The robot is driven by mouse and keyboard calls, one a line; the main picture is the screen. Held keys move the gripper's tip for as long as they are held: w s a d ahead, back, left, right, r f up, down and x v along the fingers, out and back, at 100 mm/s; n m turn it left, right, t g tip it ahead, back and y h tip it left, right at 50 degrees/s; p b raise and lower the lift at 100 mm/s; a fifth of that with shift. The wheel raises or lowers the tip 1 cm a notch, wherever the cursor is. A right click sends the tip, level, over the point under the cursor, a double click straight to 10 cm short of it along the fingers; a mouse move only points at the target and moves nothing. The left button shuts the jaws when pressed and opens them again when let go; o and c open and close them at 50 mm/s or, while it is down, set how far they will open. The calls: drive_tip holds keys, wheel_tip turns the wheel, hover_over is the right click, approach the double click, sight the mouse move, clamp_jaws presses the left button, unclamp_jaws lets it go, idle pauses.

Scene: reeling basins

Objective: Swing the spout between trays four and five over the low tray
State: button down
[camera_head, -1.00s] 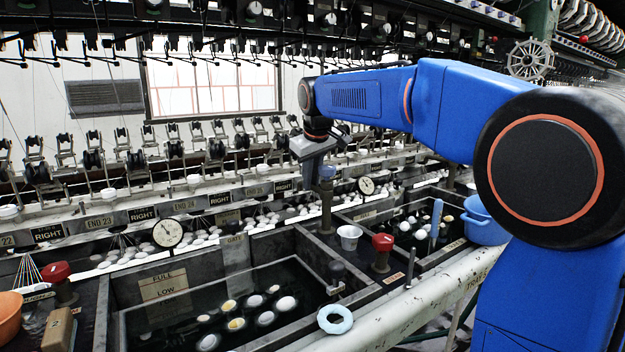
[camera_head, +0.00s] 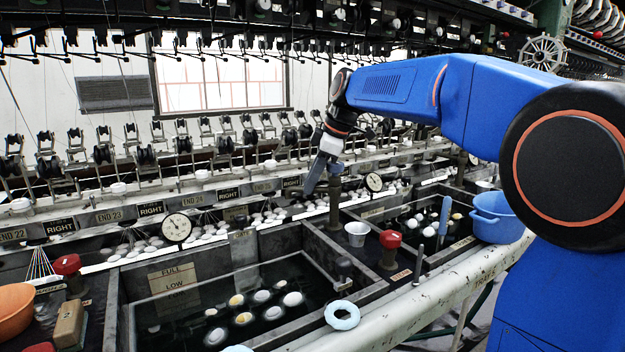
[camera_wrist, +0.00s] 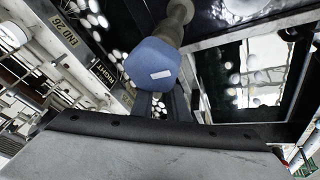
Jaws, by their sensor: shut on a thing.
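The spout's brown post (camera_head: 335,208) stands on the divider between two trays. In the wrist view, a blue grip (camera_wrist: 152,62) with a white label sits beside a brass-coloured pipe (camera_wrist: 180,12). My gripper (camera_head: 314,180) is tilted down-left beside the top of the post and is shut on the spout's blue grip. The fingertips and the spout's outlet are hard to make out. The left tray (camera_head: 285,343) has FULL and LOW marks, and its dark water stands near or below LOW. The right tray (camera_head: 408,262) holds dark water and floating cocoons.
A white cup (camera_head: 357,234) and a red-knobbed valve (camera_head: 390,243) stand on the divider. Dial gauges (camera_head: 176,228) stand behind the trays. A blue basin (camera_head: 497,216) is at right, an orange bowl (camera_head: 14,312) at left.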

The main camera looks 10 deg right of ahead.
drive_tip(key=shift+s+d+n+g+y, duration=0.15)
drive_tip(key=shift+s+n+g, duration=0.4)
drive_tip(key=shift+n, duration=0.6)
drive_tip(key=shift+s+n+g+y, duration=0.35)
drive_tip(key=shift+s+n, duration=0.3)
drive_tip(key=shift+n, duration=0.45)
drive_tip(key=shift+s+d+n+g+y, duration=0.1)
drive_tip(key=shift+s+n+g, duration=0.45)
drive_tip(key=shift+n, duration=0.6)
drive_tip(key=shift+s, duration=0.1)
drive_tip(key=c, duration=1.7)
unclamp_jaws()
drive_tip(key=v, duration=1.7)
drive_tip(key=shift+r, duration=0.2)
